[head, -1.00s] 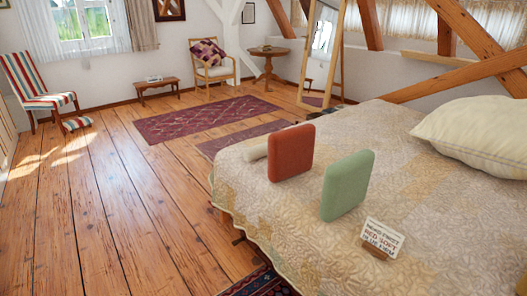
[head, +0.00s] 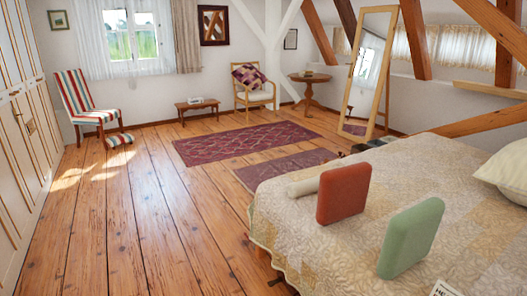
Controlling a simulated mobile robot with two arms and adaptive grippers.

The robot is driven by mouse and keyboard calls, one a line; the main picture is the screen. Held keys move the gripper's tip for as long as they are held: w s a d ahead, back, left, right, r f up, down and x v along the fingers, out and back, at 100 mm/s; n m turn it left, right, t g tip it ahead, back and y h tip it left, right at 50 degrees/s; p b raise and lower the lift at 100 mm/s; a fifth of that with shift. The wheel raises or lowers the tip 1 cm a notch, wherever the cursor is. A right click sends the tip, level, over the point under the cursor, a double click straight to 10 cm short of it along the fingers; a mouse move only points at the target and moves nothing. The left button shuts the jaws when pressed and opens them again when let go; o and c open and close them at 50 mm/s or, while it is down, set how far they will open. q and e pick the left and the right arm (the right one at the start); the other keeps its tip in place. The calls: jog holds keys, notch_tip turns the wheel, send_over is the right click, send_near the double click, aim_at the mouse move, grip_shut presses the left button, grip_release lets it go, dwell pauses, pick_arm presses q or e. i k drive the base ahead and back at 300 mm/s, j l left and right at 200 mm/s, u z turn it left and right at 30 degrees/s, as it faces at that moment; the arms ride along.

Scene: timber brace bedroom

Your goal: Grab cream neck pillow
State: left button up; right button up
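A cream roll-shaped pillow (head: 303,186) lies on the near-left part of the bed (head: 300,232), close to its left edge. A red upright cushion (head: 343,194) stands just to its right and hides its right end. A green upright cushion (head: 411,238) stands farther right and nearer to me. I cannot tell from the visible part whether the cream pillow has a neck-pillow shape. Neither of my grippers is in view.
A card (head: 444,289) is cut off at the bottom edge. A large cream pillow (head: 507,172) lies at the bed's right. A standing mirror (head: 368,75) is behind the bed. The wood floor (head: 150,215) left of the bed is clear, with wardrobe doors (head: 25,140) beyond.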

aim_at(301, 189)
jog(key=i+j+u, duration=0.45)
jog(key=i, duration=0.4)
jog(key=i+u, duration=0.45)
jog(key=i, duration=2.25)
jog(key=i+l+z, duration=0.1)
jog(key=i+z, duration=0.2)
jog(key=i, duration=0.35)
jog(key=i+z, duration=0.25)
jog(key=i, duration=0.35)
jog(key=i+j+z, duration=0.3)
jog(key=i, duration=0.3)
jog(key=i+l+z, duration=0.15)
jog(key=i+z, duration=0.6)
jog(key=z, duration=0.15)
jog(key=i+j+z, duration=0.1)
jog(key=i+z, duration=0.35)
jog(key=i+j+z, duration=0.25)
jog(key=z, duration=0.2)
jog(key=i+z, duration=0.25)
jog(key=z, duration=0.15)
jog(key=i+j+z, duration=0.1)
jog(key=z, duration=0.3)
jog(key=i+j+z, duration=0.2)
jog(key=z, duration=0.25)
jog(key=i+j+z, duration=0.25)
jog(key=z, duration=0.15)
jog(key=i+j+z, duration=0.15)
jog(key=z, duration=0.25)
jog(key=j, duration=0.1)
